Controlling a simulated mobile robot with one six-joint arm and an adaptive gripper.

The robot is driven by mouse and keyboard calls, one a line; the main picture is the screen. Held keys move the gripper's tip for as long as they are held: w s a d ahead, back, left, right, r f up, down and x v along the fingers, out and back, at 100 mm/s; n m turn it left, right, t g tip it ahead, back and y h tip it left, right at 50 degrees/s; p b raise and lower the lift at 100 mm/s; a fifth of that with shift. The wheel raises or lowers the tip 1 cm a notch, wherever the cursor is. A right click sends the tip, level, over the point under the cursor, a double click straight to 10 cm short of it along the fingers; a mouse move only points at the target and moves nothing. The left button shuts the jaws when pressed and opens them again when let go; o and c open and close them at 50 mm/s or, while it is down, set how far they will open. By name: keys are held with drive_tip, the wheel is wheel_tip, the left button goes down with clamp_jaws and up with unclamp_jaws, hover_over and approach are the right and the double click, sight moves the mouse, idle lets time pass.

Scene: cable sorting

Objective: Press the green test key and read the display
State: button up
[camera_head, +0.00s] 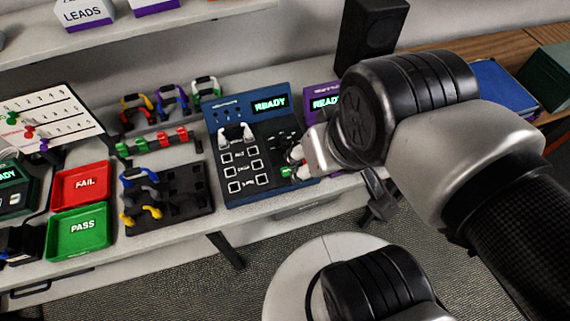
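A dark blue tester (232,193) stands on the bench at the centre. Its lit display (270,104) reads READY. A green key (286,172) shows at the tester's lower right, partly hidden. My gripper (296,158) hangs over the tester's right edge, close to the green key. I cannot tell whether it touches the key. My wrist and arm hide much of the gripper, so its opening is unclear.
A purple tester (313,92), its display also lit, stands behind my gripper, partly hidden. A red FAIL tray (62,190) and green PASS tray (58,240) lie left. Coloured leads sit on a black fixture (186,180) and rack. A black speaker (368,38) stands behind.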

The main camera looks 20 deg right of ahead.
clamp_jaws()
idle(0.4)
idle(1.3)
